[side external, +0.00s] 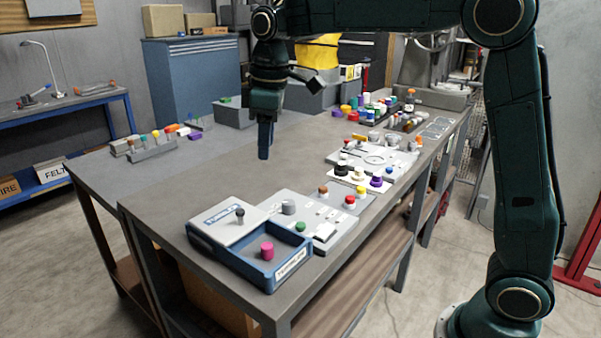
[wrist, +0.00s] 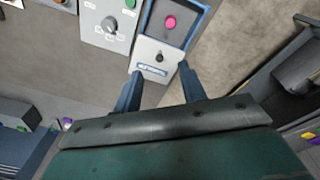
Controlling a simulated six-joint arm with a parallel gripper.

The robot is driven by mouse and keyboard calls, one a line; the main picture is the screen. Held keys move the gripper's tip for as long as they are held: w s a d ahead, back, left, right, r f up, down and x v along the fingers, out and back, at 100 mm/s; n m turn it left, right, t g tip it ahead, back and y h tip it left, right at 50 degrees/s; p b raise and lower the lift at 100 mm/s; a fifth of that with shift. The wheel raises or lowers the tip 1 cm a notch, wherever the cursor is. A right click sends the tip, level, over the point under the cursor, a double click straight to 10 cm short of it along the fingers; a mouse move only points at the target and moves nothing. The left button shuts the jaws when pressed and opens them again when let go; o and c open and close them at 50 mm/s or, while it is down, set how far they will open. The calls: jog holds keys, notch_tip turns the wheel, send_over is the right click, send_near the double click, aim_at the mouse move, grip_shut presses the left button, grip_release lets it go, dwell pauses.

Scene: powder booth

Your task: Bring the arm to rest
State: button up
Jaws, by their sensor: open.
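My gripper (side external: 264,150) points down above the grey bench (side external: 200,180) in the side external view, clear of everything on it. In the wrist view my gripper (wrist: 160,82) shows two blue fingers set wide apart, with nothing between them. A blue-rimmed tray (side external: 245,277) with a magenta knob (side external: 267,251) and a dark knob (side external: 240,215) stands at the bench's near end. The tray also shows beyond the fingertips in the wrist view (wrist: 172,38), below my gripper.
A grey panel (side external: 335,240) with several knobs lies beside the tray. More panels and coloured caps (side external: 365,105) crowd the bench's right and far parts. A small rack (side external: 150,148) stands at the left. The middle of the bench is bare. A blue cabinet (side external: 190,85) stands behind.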

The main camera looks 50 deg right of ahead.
jog(key=s+d+r+m+t, duration=0.1)
jog(key=s+m, duration=0.1)
jog(key=s, duration=0.5)
jog(key=s+d+r+m+t, duration=0.1)
jog(key=s+d+m, duration=0.1)
jog(key=s, duration=0.6)
jog(key=s+f+m+t, duration=0.2)
jog(key=s+f, duration=0.4)
jog(key=s, duration=0.6)
jog(key=shift+s+d+f+m, duration=0.15)
jog(key=shift+s+d+m, duration=0.1)
jog(key=shift+d+m, duration=0.25)
